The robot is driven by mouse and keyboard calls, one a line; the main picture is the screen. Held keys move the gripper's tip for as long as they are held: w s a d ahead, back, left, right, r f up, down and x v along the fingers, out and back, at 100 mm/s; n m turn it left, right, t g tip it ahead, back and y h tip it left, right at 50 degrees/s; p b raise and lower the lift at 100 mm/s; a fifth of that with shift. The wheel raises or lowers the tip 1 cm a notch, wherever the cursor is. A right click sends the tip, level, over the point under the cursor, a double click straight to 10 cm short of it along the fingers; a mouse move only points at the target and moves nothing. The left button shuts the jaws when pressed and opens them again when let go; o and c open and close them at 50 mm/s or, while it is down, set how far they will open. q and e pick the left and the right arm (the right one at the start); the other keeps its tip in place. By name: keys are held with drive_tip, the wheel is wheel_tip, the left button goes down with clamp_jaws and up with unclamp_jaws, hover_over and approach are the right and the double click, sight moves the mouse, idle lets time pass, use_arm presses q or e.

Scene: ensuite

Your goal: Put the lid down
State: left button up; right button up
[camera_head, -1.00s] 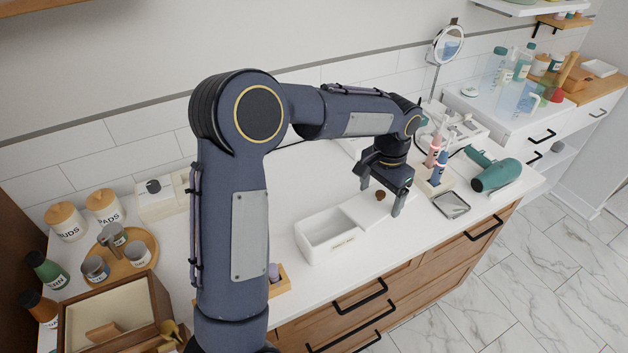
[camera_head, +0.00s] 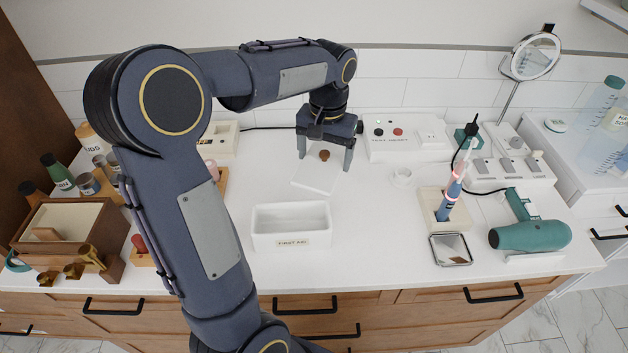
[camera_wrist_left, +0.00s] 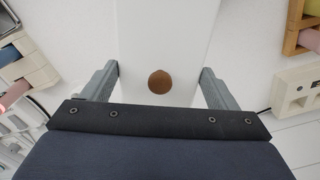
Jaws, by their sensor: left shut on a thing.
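The lid (camera_head: 316,178) is a white slab with a round brown knob, behind and slightly right of the white FIRST AID box (camera_head: 291,241). The box is open and looks empty, standing on the counter near its front edge. My left gripper (camera_head: 325,160) points down with one finger on each side of the lid, shut on its long edges. In the left wrist view the lid (camera_wrist_left: 163,30) lies between both fingers, with the knob near the palm. I cannot tell whether its underside touches the counter. My right gripper is not in view.
A white box with buttons (camera_head: 400,136) stands by the wall, right of the gripper. The counter (camera_head: 370,230) right of the box is clear.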

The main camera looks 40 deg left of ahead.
use_arm(q)
drive_tip(key=s+a+n+b, duration=0.2)
drive_tip(key=s+a+n, duration=0.25)
drive_tip(key=s, duration=0.25)
drive_tip(key=w+a+f, duration=0.1)
drive_tip(key=w+f, duration=0.2)
drive_tip(key=w, duration=0.1)
drive_tip(key=w+a+f+p, duration=0.1)
drive_tip(key=w+f, duration=0.1)
drive_tip(key=w, duration=0.2)
drive_tip(key=w+a+f+p, duration=0.1)
drive_tip(key=w+f, duration=0.2)
drive_tip(key=w, duration=0.1)
drive_tip(key=shift+w+a+f, duration=0.25)
drive_tip(key=shift+a+f, duration=0.05)
drive_tip(key=shift+f, duration=0.05)
drive_tip(key=shift+w+f, duration=0.3)
drive_tip(key=shift+f, duration=0.1)
wheel_tip(320, 180, down, 3)
drive_tip(key=shift+f, duration=0.1)
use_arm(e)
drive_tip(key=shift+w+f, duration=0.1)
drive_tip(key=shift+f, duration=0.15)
